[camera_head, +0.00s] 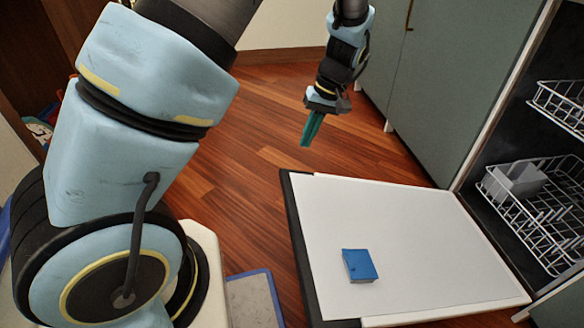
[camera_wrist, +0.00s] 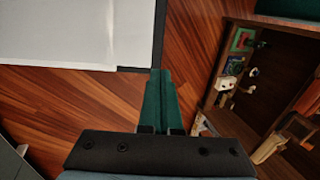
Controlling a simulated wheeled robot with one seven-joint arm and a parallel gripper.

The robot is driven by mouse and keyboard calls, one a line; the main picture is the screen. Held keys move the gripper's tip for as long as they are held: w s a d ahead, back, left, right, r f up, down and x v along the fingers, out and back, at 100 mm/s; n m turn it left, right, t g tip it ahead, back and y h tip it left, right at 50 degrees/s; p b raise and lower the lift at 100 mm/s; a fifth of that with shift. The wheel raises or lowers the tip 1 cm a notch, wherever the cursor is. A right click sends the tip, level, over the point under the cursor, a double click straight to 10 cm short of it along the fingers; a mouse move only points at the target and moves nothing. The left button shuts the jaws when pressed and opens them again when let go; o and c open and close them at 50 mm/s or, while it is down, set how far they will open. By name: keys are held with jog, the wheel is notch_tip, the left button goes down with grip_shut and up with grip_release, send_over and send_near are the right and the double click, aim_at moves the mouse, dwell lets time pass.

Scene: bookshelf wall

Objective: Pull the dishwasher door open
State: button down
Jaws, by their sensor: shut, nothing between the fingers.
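The dishwasher door (camera_head: 420,235) is folded down and open, its white inner face up, with a dark outer edge on the left. A corner of the door (camera_wrist: 75,30) also shows at the top left of the wrist view. The dishwasher's dark interior stands open at the right. My gripper (camera_head: 312,130) is past the door's far left corner, apart from it, over the wooden floor. Its green fingers (camera_wrist: 160,98) are shut together with nothing between them, pointing down in the head view.
A blue box (camera_head: 360,265) lies on the open door. Wire racks (camera_head: 540,205) are inside the dishwasher. Grey-green cabinets (camera_head: 440,75) stand behind. A brown shelf with small items (camera_wrist: 265,80) is at the right in the wrist view.

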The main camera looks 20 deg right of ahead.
aim_at(286, 185)
jog(key=b+x, duration=0.4)
jog(key=x, duration=1)
jog(key=shift+d+b, duration=0.1)
jog(key=shift+b, duration=0.2)
jog(key=shift+f, duration=0.1)
